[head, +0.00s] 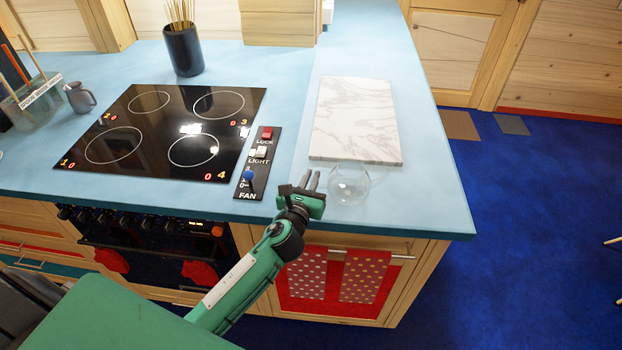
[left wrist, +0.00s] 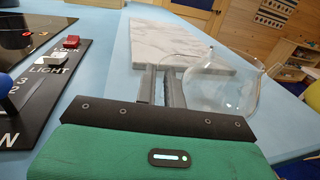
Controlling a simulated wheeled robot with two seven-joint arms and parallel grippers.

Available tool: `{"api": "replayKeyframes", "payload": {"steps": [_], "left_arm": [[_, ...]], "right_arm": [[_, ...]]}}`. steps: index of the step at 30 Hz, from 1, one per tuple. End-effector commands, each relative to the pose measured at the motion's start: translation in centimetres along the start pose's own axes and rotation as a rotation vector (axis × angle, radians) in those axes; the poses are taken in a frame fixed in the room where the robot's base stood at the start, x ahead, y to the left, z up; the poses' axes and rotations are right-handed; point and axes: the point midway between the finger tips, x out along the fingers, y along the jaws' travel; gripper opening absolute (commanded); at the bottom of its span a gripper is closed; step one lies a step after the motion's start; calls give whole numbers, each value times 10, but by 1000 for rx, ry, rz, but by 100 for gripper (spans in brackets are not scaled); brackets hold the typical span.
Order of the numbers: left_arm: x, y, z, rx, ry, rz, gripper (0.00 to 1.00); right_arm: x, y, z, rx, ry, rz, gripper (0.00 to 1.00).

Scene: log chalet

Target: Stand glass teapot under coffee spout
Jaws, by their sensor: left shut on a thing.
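The glass teapot (head: 349,186) is a clear round pot. It stands near the front edge of the blue counter, just in front of the marble board. It also shows in the left wrist view (left wrist: 222,88), right of the fingers, with a thin clear loop reaching toward them. My left gripper (head: 312,180) is at the teapot's left side, its fingers shut on the teapot, seemingly at that loop. The fingers also show in the left wrist view (left wrist: 162,78). The clear glass makes the exact contact hard to see. No coffee spout is in view. My right gripper is not in view.
A marble board (head: 355,118) lies behind the teapot. A black cooktop (head: 170,128) and a switch panel (head: 258,165) are to the left. A dark pot of sticks (head: 183,50) stands at the back. The blue counter (head: 425,165) is bare at the right, up to its edge.

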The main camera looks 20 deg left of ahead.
Motion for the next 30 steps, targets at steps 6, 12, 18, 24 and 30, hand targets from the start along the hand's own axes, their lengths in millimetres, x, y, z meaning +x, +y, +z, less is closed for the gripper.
{"api": "replayKeyframes", "payload": {"steps": [6,12,18,24,30], "left_arm": [[0,0,-2,1,0,0,32],[0,0,-2,1,0,0,32],[-5,0,0,0,0,-1,32],[-39,0,-2,2,1,-1,32],[-79,0,-2,1,1,-1,32]], "right_arm": [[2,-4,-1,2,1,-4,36],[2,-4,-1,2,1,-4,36],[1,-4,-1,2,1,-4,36],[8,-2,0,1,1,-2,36],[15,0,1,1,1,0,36]]}}
